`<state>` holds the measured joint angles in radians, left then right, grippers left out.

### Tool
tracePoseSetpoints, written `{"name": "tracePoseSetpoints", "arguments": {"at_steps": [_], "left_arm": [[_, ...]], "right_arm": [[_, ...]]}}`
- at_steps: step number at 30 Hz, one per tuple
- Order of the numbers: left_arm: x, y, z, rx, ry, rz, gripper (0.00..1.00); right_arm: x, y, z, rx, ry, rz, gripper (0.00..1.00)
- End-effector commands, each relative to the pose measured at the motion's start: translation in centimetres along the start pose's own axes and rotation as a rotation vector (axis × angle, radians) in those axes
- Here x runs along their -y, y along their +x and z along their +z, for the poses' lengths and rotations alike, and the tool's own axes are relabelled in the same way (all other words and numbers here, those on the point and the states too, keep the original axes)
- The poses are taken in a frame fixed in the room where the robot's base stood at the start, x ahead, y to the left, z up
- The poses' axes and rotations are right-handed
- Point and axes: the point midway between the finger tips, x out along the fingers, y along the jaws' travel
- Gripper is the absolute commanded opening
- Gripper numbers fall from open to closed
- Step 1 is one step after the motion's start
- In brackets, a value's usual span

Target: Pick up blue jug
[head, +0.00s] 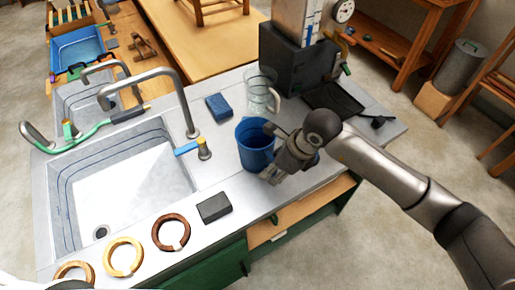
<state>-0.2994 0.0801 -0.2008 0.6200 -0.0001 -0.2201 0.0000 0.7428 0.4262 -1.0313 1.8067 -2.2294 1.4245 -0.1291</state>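The blue jug (254,146) stands upright on the grey counter, right of the sink. My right gripper (269,152) comes in from the right and overlaps the jug's right side. One finger reaches over the rim area and the other lies lower, near the jug's base. The gripper hides part of the jug's right side, and a bit of blue shows beyond it. I cannot tell whether the fingers touch the jug or are closed on its handle. My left gripper is not in view.
A clear glass pitcher (261,92) stands just behind the jug, and a blue sponge (219,107) lies behind left. A dark block (214,207) and wooden rings (171,232) lie along the front edge. A sink (125,185) with taps is left. A dark machine (291,62) stands behind.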

Motion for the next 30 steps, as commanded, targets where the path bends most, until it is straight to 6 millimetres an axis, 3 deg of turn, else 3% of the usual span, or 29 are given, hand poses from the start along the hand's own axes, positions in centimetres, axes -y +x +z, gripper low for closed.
{"name": "tracePoseSetpoints", "arguments": {"at_steps": [1, 10, 23, 30], "left_arm": [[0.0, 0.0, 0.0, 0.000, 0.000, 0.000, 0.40], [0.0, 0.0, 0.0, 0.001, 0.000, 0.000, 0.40], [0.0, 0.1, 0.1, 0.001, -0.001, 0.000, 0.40], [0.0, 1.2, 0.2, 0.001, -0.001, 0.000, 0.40]], "right_arm": [[0.0, 0.0, 0.0, 0.000, 0.000, 0.000, 0.38], [0.0, -0.1, 0.0, 0.000, 0.000, 0.000, 0.00], [0.1, -0.1, 0.1, 0.002, 0.000, -0.001, 0.00], [0.1, -1.2, 0.6, 0.004, -0.002, -0.004, 0.00]]}}
